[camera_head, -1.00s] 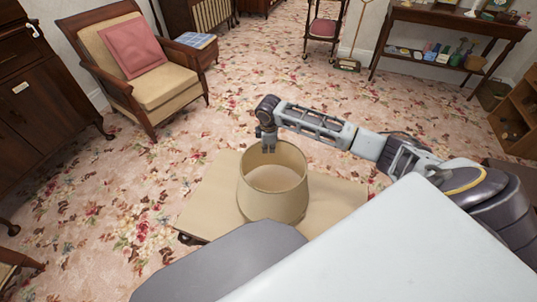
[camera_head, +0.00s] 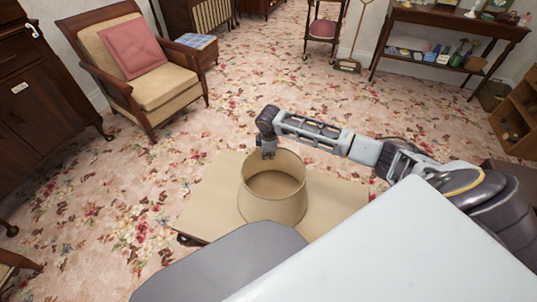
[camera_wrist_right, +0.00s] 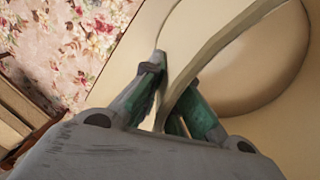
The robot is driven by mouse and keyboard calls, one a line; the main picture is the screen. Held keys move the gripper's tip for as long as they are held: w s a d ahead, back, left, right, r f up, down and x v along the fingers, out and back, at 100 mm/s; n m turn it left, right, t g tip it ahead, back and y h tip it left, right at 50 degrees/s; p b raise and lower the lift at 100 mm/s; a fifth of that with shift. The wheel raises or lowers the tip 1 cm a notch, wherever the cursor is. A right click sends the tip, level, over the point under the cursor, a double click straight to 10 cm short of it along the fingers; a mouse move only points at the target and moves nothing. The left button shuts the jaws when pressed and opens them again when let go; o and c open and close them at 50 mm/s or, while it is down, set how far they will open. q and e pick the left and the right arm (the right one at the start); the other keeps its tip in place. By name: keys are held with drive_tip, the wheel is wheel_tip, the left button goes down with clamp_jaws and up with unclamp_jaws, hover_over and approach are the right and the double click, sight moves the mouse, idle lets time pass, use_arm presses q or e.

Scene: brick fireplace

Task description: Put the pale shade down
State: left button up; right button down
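The pale shade (camera_head: 272,205) is a beige, open-topped tapered drum, upright over a low tan tabletop (camera_head: 335,205) in the head view. I cannot tell whether its lower edge touches the top. My right gripper (camera_head: 268,154) is at the shade's far rim, pointing down. In the right wrist view, the shade's rim (camera_wrist_right: 218,42) runs between the two fingers of the gripper (camera_wrist_right: 175,95), which are closed on its wall. Part of the shade's wall is hidden by the fingers. My left gripper is not in view.
The tan tabletop has free room left and right of the shade. Floral carpet surrounds it. An armchair (camera_head: 160,88) with a pink cushion stands at the back left, a dark cabinet (camera_head: 35,100) at the left, and a shelf table (camera_head: 455,35) at the back right.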

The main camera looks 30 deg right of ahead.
drive_tip(key=c, duration=1.6)
unclamp_jaws()
drive_tip(key=shift+c, duration=0.2)
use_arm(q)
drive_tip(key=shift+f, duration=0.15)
use_arm(e)
drive_tip(key=shift+r, duration=0.45)
drive_tip(key=shift+s+r, duration=0.1)
drive_tip(key=shift+r, duration=0.25)
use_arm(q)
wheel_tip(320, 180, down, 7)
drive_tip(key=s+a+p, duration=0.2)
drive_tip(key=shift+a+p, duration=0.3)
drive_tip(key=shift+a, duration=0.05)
use_arm(e)
wheel_tip(320, 180, up, 11)
drive_tip(key=s, duration=0.1)
drive_tip(key=shift+s+a+f, duration=0.2)
drive_tip(key=shift+a, duration=0.2)
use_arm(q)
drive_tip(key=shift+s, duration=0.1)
